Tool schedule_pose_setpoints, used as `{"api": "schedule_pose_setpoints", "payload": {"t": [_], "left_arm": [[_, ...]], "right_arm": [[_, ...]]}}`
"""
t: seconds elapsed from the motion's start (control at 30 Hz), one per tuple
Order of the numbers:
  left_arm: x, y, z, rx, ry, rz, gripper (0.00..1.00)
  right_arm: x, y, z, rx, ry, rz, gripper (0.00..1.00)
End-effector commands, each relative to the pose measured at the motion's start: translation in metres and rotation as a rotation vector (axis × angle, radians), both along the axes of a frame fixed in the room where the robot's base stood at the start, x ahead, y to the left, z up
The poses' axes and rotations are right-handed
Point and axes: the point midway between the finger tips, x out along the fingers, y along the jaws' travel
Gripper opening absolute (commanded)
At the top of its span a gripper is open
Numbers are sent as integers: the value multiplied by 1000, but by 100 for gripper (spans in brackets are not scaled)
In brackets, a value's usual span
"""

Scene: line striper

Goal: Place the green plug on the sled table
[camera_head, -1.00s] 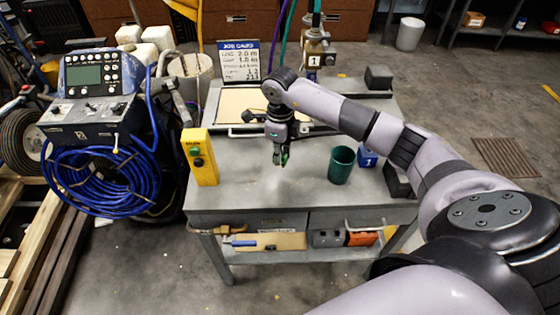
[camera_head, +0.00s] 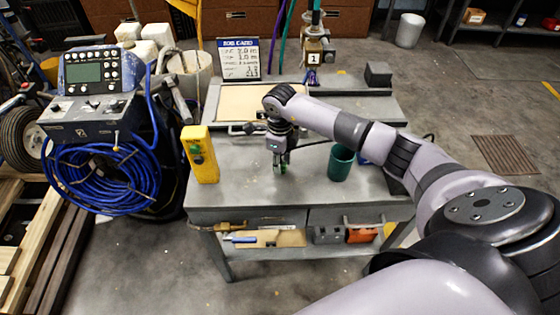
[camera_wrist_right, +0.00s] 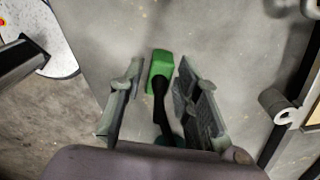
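The green plug (camera_wrist_right: 160,68) shows in the right wrist view between the two fingers of my right gripper (camera_wrist_right: 158,80), with a dark stem running back toward the palm. A narrow gap shows on each side of the plug, so the fingers look open around it. In the head view the plug (camera_head: 281,169) is a small green spot under my right gripper (camera_head: 279,164), at the grey top of the sled table (camera_head: 240,180). It appears to be at the tabletop, but contact is hard to tell. My left gripper is out of view.
A yellow control box (camera_head: 201,155) stands left on the table. A green cup (camera_head: 341,163) stands right of my gripper. A sign (camera_head: 238,58) stands at the back, with a dark block (camera_head: 378,74) at back right. The front middle of the tabletop is clear.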

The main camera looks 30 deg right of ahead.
Motion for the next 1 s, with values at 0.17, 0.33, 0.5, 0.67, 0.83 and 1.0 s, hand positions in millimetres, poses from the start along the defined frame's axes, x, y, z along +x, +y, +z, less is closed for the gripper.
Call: {"api": "schedule_pose_setpoints", "payload": {"t": [0.17,0.33,0.5,0.67,0.83,1.0], "left_arm": [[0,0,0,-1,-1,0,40],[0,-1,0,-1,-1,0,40],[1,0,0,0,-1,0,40],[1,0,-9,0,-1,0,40],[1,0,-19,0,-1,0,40],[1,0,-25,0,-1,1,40]], "right_arm": [[0,0,0,0,0,0,38],[0,0,1,0,0,0,38],[1,0,9,0,-4,1,38],[2,-1,39,0,-7,1,38],[2,-1,76,0,-6,2,38],[2,-1,106,1,-4,0,38]]}}
